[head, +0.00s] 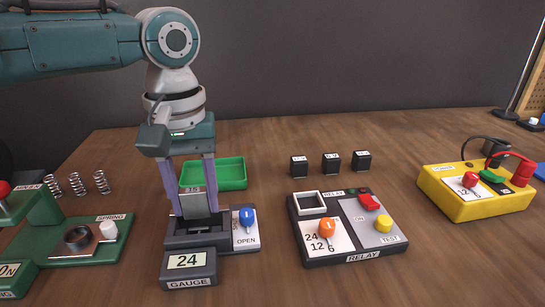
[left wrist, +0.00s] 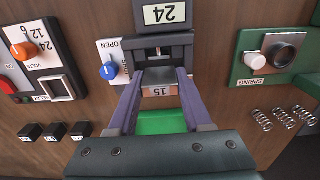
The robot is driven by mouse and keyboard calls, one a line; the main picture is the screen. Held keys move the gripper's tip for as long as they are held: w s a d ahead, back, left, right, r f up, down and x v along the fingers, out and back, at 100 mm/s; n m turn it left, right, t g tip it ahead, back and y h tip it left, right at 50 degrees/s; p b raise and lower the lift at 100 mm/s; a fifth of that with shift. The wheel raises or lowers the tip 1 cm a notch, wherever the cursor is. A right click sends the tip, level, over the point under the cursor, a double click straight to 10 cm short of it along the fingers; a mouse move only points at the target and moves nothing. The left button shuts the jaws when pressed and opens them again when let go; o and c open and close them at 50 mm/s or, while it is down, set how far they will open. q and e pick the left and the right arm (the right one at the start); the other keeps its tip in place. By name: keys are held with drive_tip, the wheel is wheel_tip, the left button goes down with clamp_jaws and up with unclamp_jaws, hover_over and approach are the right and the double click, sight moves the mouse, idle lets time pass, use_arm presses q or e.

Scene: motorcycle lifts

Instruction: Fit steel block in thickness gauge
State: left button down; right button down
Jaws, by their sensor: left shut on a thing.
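The thickness gauge (head: 190,268) is a dark device at the front centre-left of the table. Its display reads 24, and a blue knob (head: 246,216) stands on its plate beside the word OPEN. My left gripper (head: 197,203) points down over the gauge, shut on the steel block (head: 195,204). The block is upright, with its lower end at the gauge's slot; I cannot tell whether it touches the gauge's bottom. In the left wrist view the block (left wrist: 158,91) has a small number on its top, between the fingers, close to the gauge (left wrist: 165,38). My right gripper is not in view.
A green tray (head: 231,174) lies behind the gauge. A relay tester (head: 345,250) stands to its right, with three small black relays (head: 331,162) behind. A green spring station (head: 75,255) is at left with several springs (head: 78,185). A yellow box (head: 475,203) is at right.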

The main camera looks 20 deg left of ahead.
sight(198, 216)
use_arm(q)
drive_tip(key=shift+f+b, duration=0.7)
drive_tip(key=shift+f, duration=1.05)
idle(0.3)
drive_tip(key=shift+c, duration=1.6)
unclamp_jaws()
drive_tip(key=shift+c, duration=1)
drive_tip(key=shift+o, duration=1.1)
drive_tip(key=shift+r, duration=0.1)
wheel_tip(198, 216, up, 2)
drive_tip(key=p, duration=0.2)
drive_tip(key=shift+d+r+p, duration=0.1)
drive_tip(key=shift+p, duration=0.25)
drive_tip(key=shift+o, duration=0.2)
drive_tip(key=shift+r+p, duration=0.85)
drive_tip(key=shift+p, duration=0.1)
wheel_tip(198, 216, up, 4)
drive_tip(key=p, duration=0.5)
